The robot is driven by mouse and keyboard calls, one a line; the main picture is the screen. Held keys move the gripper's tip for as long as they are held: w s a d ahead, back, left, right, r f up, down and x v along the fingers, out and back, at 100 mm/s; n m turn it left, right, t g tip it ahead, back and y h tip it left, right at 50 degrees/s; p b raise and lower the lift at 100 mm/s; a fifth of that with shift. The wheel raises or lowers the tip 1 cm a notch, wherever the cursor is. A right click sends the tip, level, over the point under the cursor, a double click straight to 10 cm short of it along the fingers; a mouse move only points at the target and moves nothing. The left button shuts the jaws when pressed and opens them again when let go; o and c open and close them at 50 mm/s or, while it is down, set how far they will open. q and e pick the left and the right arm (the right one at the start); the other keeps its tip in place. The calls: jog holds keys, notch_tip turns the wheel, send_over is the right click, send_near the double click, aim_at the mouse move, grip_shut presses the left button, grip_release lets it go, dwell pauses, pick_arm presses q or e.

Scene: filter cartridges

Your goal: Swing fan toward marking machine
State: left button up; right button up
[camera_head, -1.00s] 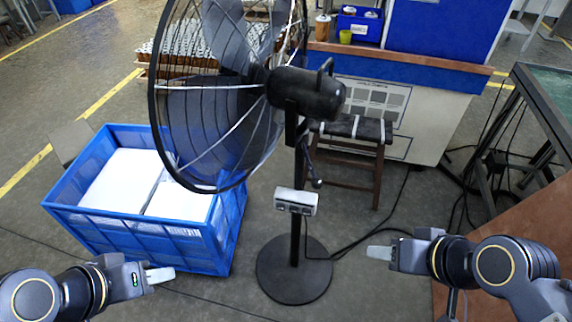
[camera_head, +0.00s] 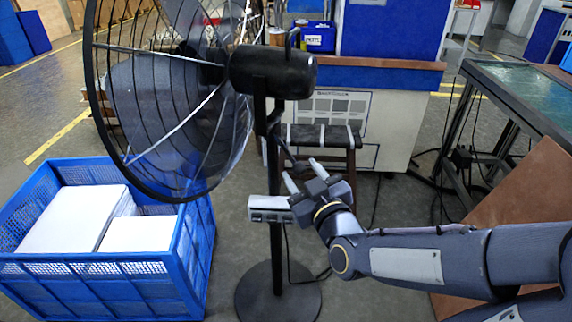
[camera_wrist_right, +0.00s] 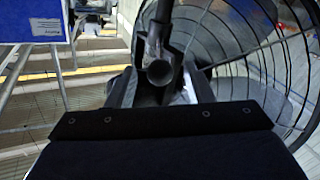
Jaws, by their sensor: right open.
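The black pedestal fan (camera_head: 272,74) stands upright on a round base (camera_head: 278,297), its caged head facing left in the head view. A grey control box (camera_head: 269,208) sits on its pole. My right gripper (camera_head: 303,175) is open and empty, just right of the pole, above the control box and below the motor housing. Whether it touches the pole cannot be told. In the right wrist view the fan cage (camera_wrist_right: 255,50) fills the right side. A blue and white cabinet (camera_head: 385,95) stands behind; I cannot tell if it is the marking machine. My left gripper is out of view.
A blue crate (camera_head: 95,285) with white blocks stands left of the fan base. A dark stool (camera_head: 322,140) is behind my right gripper. A green-topped metal table (camera_head: 520,90) and a brown panel (camera_head: 525,215) are at the right. Cables lie on the floor.

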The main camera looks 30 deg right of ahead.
aim_at(293, 157)
jog(key=w, duration=0.5)
jog(key=shift+w+d, duration=0.3)
jog(key=shift+w, duration=0.1)
grip_shut()
